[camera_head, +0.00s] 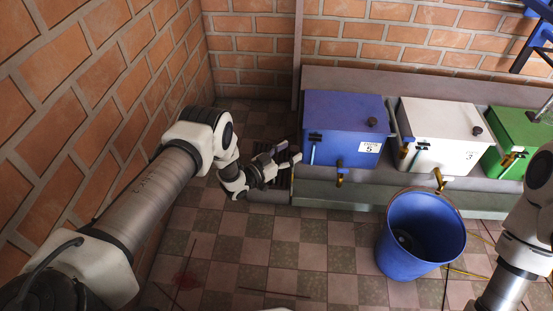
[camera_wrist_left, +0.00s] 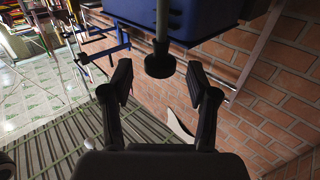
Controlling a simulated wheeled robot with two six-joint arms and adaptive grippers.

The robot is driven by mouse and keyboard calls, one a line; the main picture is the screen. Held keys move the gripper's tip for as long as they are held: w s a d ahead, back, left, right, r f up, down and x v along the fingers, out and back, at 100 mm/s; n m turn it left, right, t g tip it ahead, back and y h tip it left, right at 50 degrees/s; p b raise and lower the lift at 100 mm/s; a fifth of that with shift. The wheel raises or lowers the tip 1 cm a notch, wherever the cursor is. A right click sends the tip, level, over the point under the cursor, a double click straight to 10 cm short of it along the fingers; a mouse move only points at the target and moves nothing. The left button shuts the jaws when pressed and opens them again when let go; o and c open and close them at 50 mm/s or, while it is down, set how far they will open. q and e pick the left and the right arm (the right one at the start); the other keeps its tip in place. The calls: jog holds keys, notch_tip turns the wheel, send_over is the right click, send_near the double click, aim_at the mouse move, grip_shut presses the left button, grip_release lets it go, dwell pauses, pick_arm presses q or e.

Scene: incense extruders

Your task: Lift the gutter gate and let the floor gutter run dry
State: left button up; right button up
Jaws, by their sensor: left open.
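My left gripper (camera_head: 284,162) reaches low beside the left end of the blue numbered box, over a dark slatted floor grate (camera_head: 264,149). In the left wrist view the left gripper (camera_wrist_left: 160,82) is open, its two dark fingers apart. A pale upright rod (camera_wrist_left: 162,25) with a round black knob (camera_wrist_left: 159,66) shows between the fingers. I cannot tell whether this is the gutter gate's handle or whether the fingers touch it. The grate also shows in the left wrist view (camera_wrist_left: 50,150). Water in the gutter cannot be made out. My right gripper is out of view.
A blue box (camera_head: 345,110), a white box (camera_head: 440,130) and a green box (camera_head: 520,135) with taps stand on a grey ledge (camera_head: 380,183). A blue bucket (camera_head: 418,235) stands in front. Brick wall (camera_head: 110,110) lies close left. Thin sticks lie on the tiled floor.

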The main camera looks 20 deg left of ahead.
pick_arm(q)
jog(key=v, duration=0.9)
jog(key=shift+s, duration=0.2)
jog(key=shift+a, duration=0.1)
